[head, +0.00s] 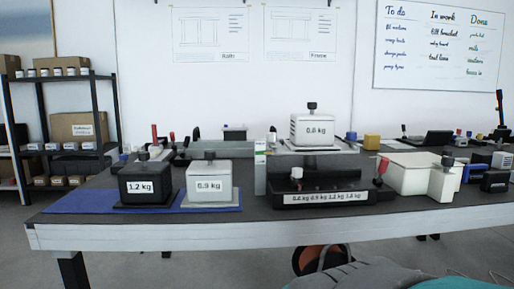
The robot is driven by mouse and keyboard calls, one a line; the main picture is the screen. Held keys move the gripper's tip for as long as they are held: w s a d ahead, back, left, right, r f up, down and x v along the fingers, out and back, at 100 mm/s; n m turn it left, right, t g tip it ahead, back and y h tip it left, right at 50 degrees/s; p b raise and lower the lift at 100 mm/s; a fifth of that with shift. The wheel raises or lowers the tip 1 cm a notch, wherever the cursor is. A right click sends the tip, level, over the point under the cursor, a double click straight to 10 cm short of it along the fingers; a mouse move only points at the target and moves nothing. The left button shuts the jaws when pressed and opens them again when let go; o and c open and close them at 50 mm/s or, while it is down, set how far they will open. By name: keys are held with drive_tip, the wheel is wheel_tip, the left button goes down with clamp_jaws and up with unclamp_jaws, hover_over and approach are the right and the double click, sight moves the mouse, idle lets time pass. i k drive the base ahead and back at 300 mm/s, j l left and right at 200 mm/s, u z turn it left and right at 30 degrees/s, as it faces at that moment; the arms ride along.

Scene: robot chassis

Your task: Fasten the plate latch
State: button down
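I cannot tell for sure which part is the plate latch. A white 0.8 kg block (312,131) with a black knob stands on a raised pale plate (290,148) at the table's middle. Whether any of these is fastened is too small to tell. My gripper is not in view.
A black 1.2 kg block (146,184) and a white 0.9 kg block (210,182) stand on a blue mat (90,202) at the left. A weight-labelled black bar (335,197) lies at the table's front edge. Small tools crowd the back and right.

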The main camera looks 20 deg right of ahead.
sight(384, 163)
drive_tip(key=z, duration=1.25)
drive_tip(key=l+u, duration=0.1)
drive_tip(key=l, duration=0.15)
drive_tip(key=k+l+u, duration=0.1)
drive_tip(key=k+l, duration=0.05)
drive_tip(key=l, duration=0.05)
